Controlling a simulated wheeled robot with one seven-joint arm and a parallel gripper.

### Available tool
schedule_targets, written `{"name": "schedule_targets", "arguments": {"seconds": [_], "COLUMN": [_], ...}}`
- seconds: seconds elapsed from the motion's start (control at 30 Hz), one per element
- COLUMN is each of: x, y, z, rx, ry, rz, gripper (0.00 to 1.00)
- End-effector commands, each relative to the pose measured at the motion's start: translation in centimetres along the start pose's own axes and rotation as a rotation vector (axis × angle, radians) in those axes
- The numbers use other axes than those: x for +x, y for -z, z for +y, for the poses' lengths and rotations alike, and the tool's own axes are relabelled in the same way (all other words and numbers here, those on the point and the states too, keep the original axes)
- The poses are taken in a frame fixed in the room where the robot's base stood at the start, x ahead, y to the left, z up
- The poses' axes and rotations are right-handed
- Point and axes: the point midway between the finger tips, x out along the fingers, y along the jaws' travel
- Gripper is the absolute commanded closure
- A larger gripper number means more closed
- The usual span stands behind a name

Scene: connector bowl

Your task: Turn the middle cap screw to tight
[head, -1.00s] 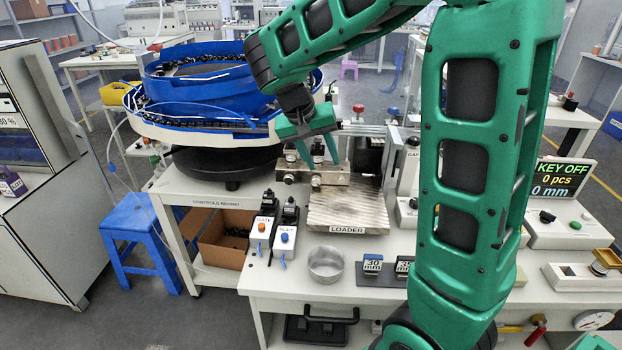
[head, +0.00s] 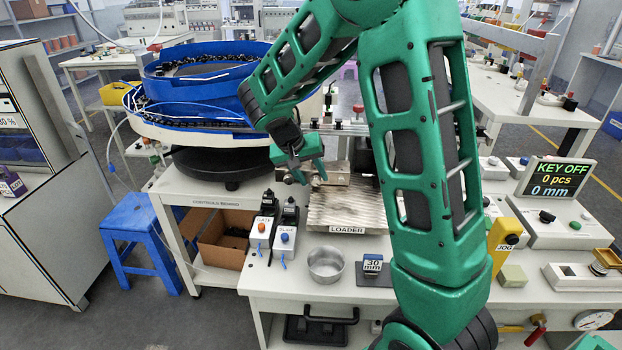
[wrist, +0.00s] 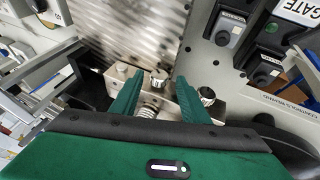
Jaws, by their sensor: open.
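A metal block (wrist: 178,90) carries a row of cap screws at the edge of the ribbed loader plate. The middle cap screw (wrist: 158,77) shows in the wrist view between the tips of my open green gripper (wrist: 157,80), with space seeming to remain on both sides. A knurled cap screw (wrist: 207,95) stands to the right of the fingers, and a smaller one (wrist: 122,67) to the left. In the head view my gripper (head: 312,181) points down at the block (head: 336,179). The fingers partly cover the screws there, and contact cannot be told.
The ribbed loader plate (head: 345,212) lies in front of the block. The blue bowl feeder (head: 205,75) stands to the left. Gate and slide control boxes (head: 262,232), a metal cup (head: 325,264) and a 30 mm block (head: 372,265) are nearer the front. The display (head: 556,180) reads KEY OFF.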

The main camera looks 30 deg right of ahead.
Motion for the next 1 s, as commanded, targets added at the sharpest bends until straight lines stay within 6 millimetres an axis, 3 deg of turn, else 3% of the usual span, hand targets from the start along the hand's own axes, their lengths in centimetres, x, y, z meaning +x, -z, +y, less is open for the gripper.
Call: {"name": "schedule_targets", "arguments": {"seconds": [0.43,0.6,0.63,1.0], "x": [1.11,1.09,1.09,1.07], "y": [0.02,0.02,0.02,0.04], "z": [0.02,0.01,0.01,0.22], "rx": [0.001,0.001,0.001,0.022], "ry": [0.001,0.001,0.001,0.051], "rz": [0.0,0.0,0.0,0.001], "gripper": [0.59,0.97,0.99,0.99]}}
